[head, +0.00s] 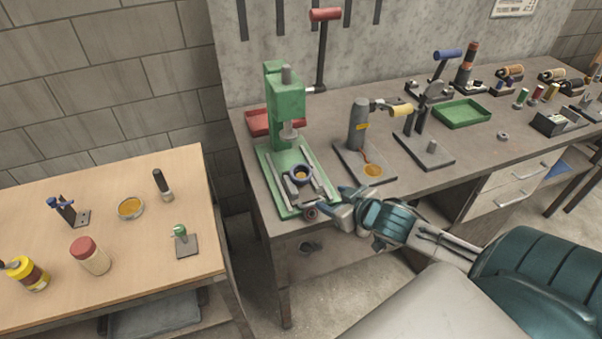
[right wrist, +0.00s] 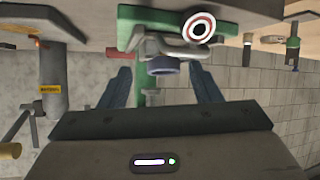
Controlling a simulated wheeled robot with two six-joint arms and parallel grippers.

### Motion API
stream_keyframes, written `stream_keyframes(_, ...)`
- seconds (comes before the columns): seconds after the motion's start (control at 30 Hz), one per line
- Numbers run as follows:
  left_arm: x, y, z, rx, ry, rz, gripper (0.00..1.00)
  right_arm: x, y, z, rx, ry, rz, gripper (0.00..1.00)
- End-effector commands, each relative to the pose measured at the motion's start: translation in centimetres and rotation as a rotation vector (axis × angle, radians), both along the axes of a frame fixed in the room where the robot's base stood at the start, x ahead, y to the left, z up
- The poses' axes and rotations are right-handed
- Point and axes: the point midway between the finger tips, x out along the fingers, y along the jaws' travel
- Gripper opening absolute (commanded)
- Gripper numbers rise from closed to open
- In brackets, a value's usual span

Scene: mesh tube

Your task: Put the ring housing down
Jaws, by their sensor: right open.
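A blue ring (head: 302,174), which looks like the ring housing, sits in the grey vise-like fixture on the base of the green press (head: 287,110). In the right wrist view the blue ring (right wrist: 163,66) shows beyond and between my finger tips, apart from them. My right gripper (head: 337,202) is at the front right corner of the press base. Its fingers (right wrist: 162,78) are spread and nothing is between them. A dark red ring-shaped part (head: 311,213) is at the front end of the press base; its pale round face (right wrist: 199,27) shows in the wrist view. My left gripper is not in view.
A grey post tool (head: 359,128) on a plate stands right of the press. A red tray (head: 258,122) is behind the press and a green tray (head: 461,114) is further right. A separate wooden table (head: 130,240) with jars and small tools stands left, across a gap.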

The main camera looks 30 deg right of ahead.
Motion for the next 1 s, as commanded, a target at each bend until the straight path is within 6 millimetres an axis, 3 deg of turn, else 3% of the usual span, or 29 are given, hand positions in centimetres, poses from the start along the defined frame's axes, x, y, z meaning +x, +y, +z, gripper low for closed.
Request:
stream_keyframes(0.1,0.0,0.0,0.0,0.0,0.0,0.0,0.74,1.4,-0.3,2.2,0.017,-0.063,0.047,0.57)
stream_keyframes(0.23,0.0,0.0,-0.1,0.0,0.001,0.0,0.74,2.3,-0.3,3.2,0.036,-0.095,0.071,0.57)
stream_keyframes(0.63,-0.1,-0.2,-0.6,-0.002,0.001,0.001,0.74,6.4,0.1,1.8,0.043,-0.101,0.07,0.57)
stream_keyframes(1.0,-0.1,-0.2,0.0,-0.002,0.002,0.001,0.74,8.5,0.5,1.2,0.044,-0.101,0.073,0.57)
